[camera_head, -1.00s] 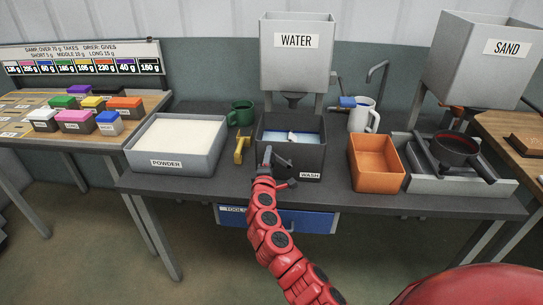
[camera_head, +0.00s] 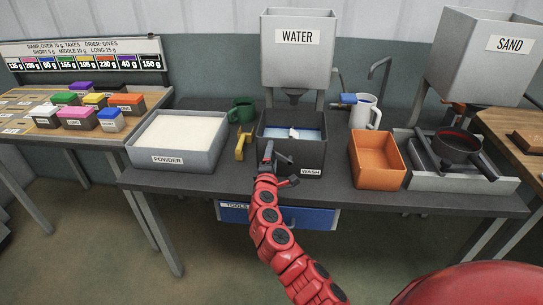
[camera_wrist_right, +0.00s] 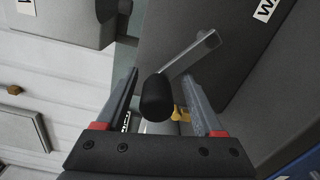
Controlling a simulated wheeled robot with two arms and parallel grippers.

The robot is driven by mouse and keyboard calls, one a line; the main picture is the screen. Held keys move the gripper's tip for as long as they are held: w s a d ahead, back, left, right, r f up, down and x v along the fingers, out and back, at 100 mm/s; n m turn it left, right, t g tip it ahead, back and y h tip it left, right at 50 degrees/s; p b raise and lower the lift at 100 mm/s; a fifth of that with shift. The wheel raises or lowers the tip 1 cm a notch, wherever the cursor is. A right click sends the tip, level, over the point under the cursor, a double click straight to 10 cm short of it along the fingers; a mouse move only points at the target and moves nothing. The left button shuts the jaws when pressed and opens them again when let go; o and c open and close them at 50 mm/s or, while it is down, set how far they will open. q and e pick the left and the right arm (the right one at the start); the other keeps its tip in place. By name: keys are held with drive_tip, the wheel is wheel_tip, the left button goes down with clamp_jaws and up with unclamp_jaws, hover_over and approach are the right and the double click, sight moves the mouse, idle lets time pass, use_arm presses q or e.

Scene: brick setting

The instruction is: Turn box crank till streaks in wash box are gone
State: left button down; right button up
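The dark grey wash box (camera_head: 308,155) stands in the middle of the table under the water hopper. Bluish water and something white show inside it; streaks are too small to make out. My right gripper (camera_head: 267,153) is at the box's front left corner. In the right wrist view the crank's black knob (camera_wrist_right: 157,98) lies between the two spread fingers of my right gripper (camera_wrist_right: 165,90), with a gap on either side. The metal crank arm (camera_wrist_right: 192,56) runs from the knob toward the box wall. My left gripper is not in view.
A powder tray (camera_head: 172,159) and a yellow tool (camera_head: 241,146) are left of the box. An orange bin (camera_head: 377,177) and a black pan (camera_head: 457,144) are right of it. A green mug (camera_head: 243,108) and white mug (camera_head: 361,117) stand behind.

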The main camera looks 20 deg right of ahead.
drive_tip(key=shift+w+a, duration=0.1)
drive_tip(key=shift+a, duration=0.1)
drive_tip(key=shift+a+r, duration=0.1)
drive_tip(key=b+v, duration=0.2)
drive_tip(key=v, duration=1.5)
drive_tip(key=shift+s+f, duration=0.2)
drive_tip(key=shift+s, duration=0.05)
